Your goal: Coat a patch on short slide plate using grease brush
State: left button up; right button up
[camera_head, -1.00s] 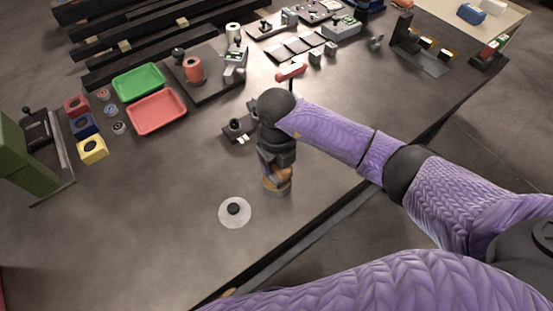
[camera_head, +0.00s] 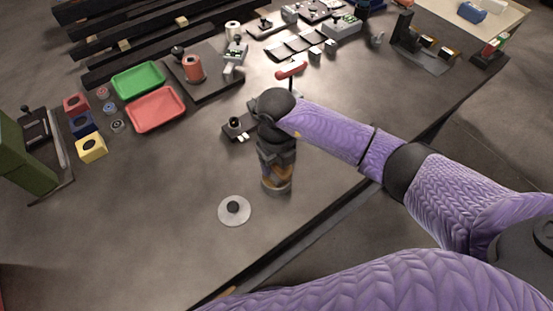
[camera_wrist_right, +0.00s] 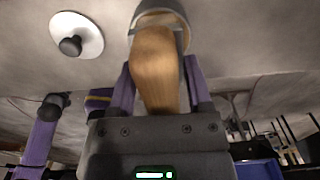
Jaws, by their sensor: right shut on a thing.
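My right gripper (camera_head: 277,170) points down near the front edge of the table. In the right wrist view my gripper (camera_wrist_right: 158,75) is shut on a wooden handle, which I take as the grease brush (camera_wrist_right: 155,62). The far end of the handle is at a round, pale-rimmed pot (camera_wrist_right: 160,18), and the bristles are hidden. The pot's base also shows below the gripper in the head view (camera_head: 277,188). I cannot tell for sure which part is the short slide plate. My left gripper is not in view.
A pale disc with a black knob (camera_head: 234,210) lies left of the pot. A small dark fixture (camera_head: 236,127) is behind the gripper. Red (camera_head: 157,109) and green (camera_head: 138,80) trays and coloured blocks are at left. The front left of the table is clear.

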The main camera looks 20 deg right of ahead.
jog(key=shift+s+f, duration=0.1)
dwell(0.3)
notch_tip(320, 180, up, 7)
jog(key=p, duration=0.6)
dwell(0.4)
